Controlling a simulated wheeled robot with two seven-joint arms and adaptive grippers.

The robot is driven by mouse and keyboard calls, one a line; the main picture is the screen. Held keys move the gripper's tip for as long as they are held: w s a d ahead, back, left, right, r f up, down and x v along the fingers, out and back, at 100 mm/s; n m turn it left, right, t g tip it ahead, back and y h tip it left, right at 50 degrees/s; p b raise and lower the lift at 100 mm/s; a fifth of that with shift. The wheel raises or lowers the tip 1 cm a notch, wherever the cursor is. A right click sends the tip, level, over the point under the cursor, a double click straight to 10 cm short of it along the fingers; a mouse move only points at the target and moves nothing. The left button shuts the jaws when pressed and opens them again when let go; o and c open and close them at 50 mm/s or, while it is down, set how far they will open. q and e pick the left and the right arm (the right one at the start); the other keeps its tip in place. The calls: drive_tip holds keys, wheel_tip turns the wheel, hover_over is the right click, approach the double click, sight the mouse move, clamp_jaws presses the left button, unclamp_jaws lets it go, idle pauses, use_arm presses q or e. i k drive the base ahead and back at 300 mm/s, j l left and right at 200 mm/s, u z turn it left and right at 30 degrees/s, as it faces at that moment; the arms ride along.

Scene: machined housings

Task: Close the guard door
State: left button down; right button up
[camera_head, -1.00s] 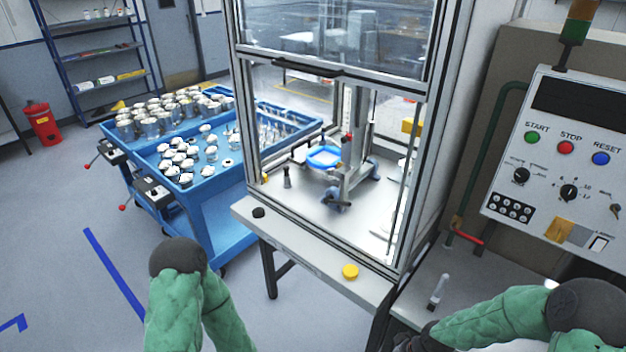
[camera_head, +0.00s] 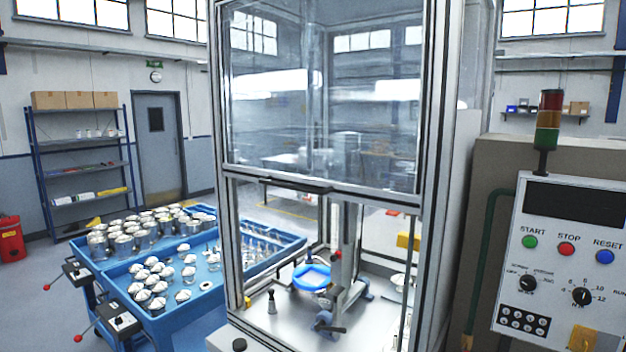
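The guard door (camera_head: 320,100) is a clear sliding panel in an aluminium frame, in the upper half of the machine enclosure. Its dark handle bar (camera_head: 296,186) runs along its bottom edge. Below it the front opening is uncovered, and a fixture with a blue ring-shaped part (camera_head: 311,277) stands inside on the pale work surface. Neither of my grippers shows in the head view now, so their state and their distance from the handle are hidden.
Blue carts (camera_head: 205,285) with several metal housings stand left of the enclosure. A control panel (camera_head: 565,255) with START, STOP and RESET buttons is at right, with a signal tower (camera_head: 548,125) above it. A black knob (camera_head: 239,345) sits at the enclosure's front edge.

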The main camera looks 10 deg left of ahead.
sight(399, 201)
drive_tip(key=i+j+z, duration=0.25)
drive_tip(key=j+z, duration=0.2)
drive_tip(key=j, duration=0.15)
drive_tip(key=j+z, duration=0.25)
drive_tip(key=i+j, duration=0.05)
drive_tip(key=j, duration=0.05)
